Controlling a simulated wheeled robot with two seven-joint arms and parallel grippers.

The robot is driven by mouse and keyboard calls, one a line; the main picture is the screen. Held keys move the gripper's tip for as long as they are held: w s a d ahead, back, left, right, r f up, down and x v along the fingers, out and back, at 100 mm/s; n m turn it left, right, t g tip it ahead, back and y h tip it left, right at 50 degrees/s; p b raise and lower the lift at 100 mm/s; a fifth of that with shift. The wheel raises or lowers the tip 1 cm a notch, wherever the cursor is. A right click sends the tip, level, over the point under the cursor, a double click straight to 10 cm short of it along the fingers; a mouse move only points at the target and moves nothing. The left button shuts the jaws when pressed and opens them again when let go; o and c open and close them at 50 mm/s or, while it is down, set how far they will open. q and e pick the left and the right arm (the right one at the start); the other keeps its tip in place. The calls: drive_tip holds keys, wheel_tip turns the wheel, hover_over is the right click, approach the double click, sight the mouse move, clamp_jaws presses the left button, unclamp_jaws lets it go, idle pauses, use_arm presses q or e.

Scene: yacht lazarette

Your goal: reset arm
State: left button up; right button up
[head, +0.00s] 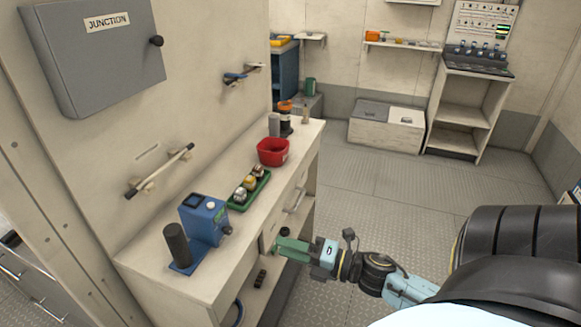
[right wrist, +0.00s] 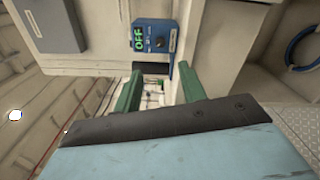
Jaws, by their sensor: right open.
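My right arm reaches in from the lower right of the head view. Its gripper (head: 280,246) has green fingers and is beside the front edge of the counter (head: 150,258), to the right of the blue device (head: 205,220). In the right wrist view the two green fingers of the gripper (right wrist: 160,72) stand apart with nothing between them. Beyond the fingertips is the blue device (right wrist: 153,36), with a green display reading OFF. I cannot tell whether the fingers touch the counter. My left gripper is not in view.
On the counter are a green tray (head: 238,205) with several small items, a red bin (head: 272,151) and a black cylinder (head: 176,244) by the blue device. A grey junction box (head: 105,60) hangs on the wall. The floor (head: 370,190) to the right is clear.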

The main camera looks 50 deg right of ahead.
idle(0.6)
drive_tip(key=s+d+f+m+g+h, duration=0.1)
drive_tip(key=s+f+m+g+h, duration=0.2)
drive_tip(key=f+m, duration=0.7)
drive_tip(key=s+d+f+m+g+h, duration=0.15)
drive_tip(key=s+f+m+h, duration=0.25)
drive_tip(key=f, duration=1.2)
drive_tip(key=s+a+f+m+g, duration=0.4)
drive_tip(key=s+f, duration=0.5)
drive_tip(key=s, duration=0.3)
drive_tip(key=s+a+f+m+g, duration=0.5)
drive_tip(key=s+a+f+g, duration=0.2)
drive_tip(key=s+f, duration=0.3)
drive_tip(key=shift+s+a, duration=0.65)
drive_tip(key=shift+s, duration=0.6)
